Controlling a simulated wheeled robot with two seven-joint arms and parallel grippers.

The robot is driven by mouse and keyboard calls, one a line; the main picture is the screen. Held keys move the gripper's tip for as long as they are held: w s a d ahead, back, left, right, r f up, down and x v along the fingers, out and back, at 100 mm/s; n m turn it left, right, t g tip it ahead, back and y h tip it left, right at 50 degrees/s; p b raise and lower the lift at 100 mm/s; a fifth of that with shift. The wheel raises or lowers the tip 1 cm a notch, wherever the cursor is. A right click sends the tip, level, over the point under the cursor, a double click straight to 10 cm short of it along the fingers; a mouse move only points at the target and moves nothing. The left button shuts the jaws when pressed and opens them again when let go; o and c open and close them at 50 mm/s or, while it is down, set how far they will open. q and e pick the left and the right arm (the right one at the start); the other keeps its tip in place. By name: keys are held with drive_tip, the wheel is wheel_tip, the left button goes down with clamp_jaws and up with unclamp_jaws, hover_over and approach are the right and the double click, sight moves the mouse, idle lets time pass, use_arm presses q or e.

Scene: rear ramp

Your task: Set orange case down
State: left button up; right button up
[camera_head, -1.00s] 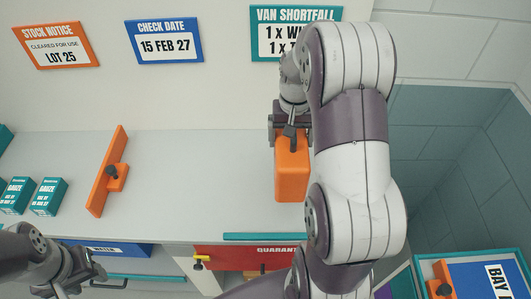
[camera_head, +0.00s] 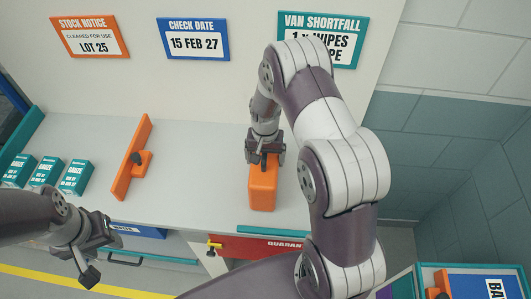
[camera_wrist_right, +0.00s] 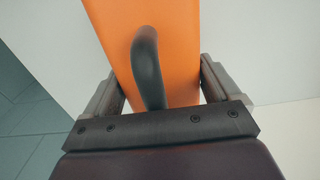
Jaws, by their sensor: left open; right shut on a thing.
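The orange case (camera_head: 263,190) is at the middle of the grey counter (camera_head: 205,185), toward its front edge. My right gripper (camera_head: 265,158) is shut on it from behind and above. In the right wrist view the orange case (camera_wrist_right: 178,50) and its dark curved handle (camera_wrist_right: 148,65) sit between the two jaws (camera_wrist_right: 160,90). I cannot tell whether the case's underside touches the counter. My left gripper (camera_head: 98,255) is open and empty, low at the left, in front of the counter and apart from the case.
Several teal gauze boxes (camera_head: 45,173) sit at the far left. A red quarantine drawer (camera_head: 262,247) and a blue drawer (camera_head: 138,231) are below the front edge. The counter between divider and case is clear.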

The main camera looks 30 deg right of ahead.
drive_tip(key=shift+f, duration=0.1)
drive_tip(key=shift+w+d+f, duration=0.1)
drive_tip(key=shift+w+f, duration=0.05)
drive_tip(key=shift+w, duration=0.05)
drive_tip(key=o, duration=1.7)
drive_tip(key=shift+f, duration=0.15)
drive_tip(key=shift+c, duration=0.2)
drive_tip(key=shift+o, duration=0.7)
drive_tip(key=shift+s+r, duration=0.15)
drive_tip(key=shift+r, duration=0.05)
